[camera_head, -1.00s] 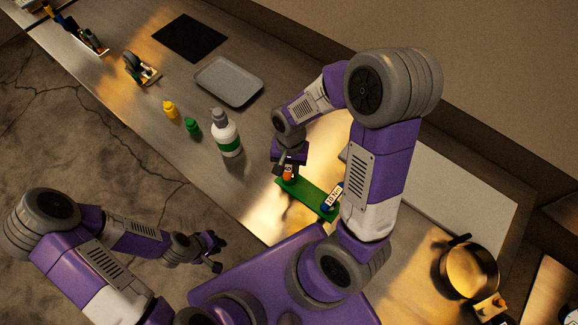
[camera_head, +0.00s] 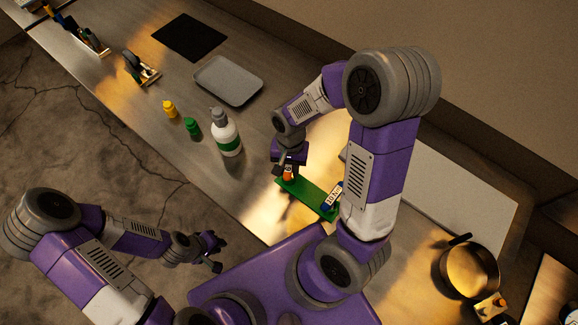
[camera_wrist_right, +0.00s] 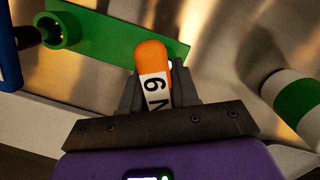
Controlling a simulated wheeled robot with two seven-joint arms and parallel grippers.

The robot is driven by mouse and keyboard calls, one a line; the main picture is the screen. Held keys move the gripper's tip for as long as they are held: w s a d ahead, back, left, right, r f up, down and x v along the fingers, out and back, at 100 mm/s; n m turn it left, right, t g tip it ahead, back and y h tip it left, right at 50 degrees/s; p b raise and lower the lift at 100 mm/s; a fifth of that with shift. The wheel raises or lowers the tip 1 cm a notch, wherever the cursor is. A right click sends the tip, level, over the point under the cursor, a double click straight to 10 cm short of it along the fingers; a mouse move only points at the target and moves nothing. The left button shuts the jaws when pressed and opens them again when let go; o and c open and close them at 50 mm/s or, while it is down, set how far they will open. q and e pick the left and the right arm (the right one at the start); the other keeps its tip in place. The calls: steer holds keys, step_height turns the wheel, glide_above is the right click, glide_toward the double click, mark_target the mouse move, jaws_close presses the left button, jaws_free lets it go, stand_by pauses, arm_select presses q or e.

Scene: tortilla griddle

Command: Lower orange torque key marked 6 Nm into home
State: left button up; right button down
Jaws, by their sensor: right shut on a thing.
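The orange torque key (camera_wrist_right: 153,75) has a white label that reads 6 N in the right wrist view. My right gripper (camera_wrist_right: 155,92) is shut on it. In the head view the key (camera_head: 288,173) is at the left end of the green holder (camera_head: 312,195), under my right gripper (camera_head: 283,170). The holder also shows in the right wrist view (camera_wrist_right: 110,35). Whether the key's lower end is inside a socket is hidden. A blue key with a white label (camera_head: 334,196) stands at the holder's other end. My left gripper (camera_head: 213,254) is open and empty, off the counter's front edge.
A white bottle with a green band (camera_head: 225,135) stands left of the holder, with a green bottle (camera_head: 192,128) and a yellow bottle (camera_head: 170,109) beyond. A grey tray (camera_head: 228,81) lies farther back. A pan (camera_head: 470,270) sits at the right.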

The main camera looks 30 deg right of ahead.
steer(key=shift+f+b, duration=0.55)
steer(key=shift+f, duration=0.4)
steer(key=c, duration=0.8)
jaws_free()
steer(key=shift+r, duration=0.1)
steer(key=r+p, duration=0.2)
steer(key=r, duration=0.1)
steer(key=r+p, duration=0.3)
steer(key=w+r+p, duration=0.1)
steer(key=r+p, duration=0.2)
steer(key=shift+d+r, duration=0.2)
steer(key=shift+d, duration=0.15)
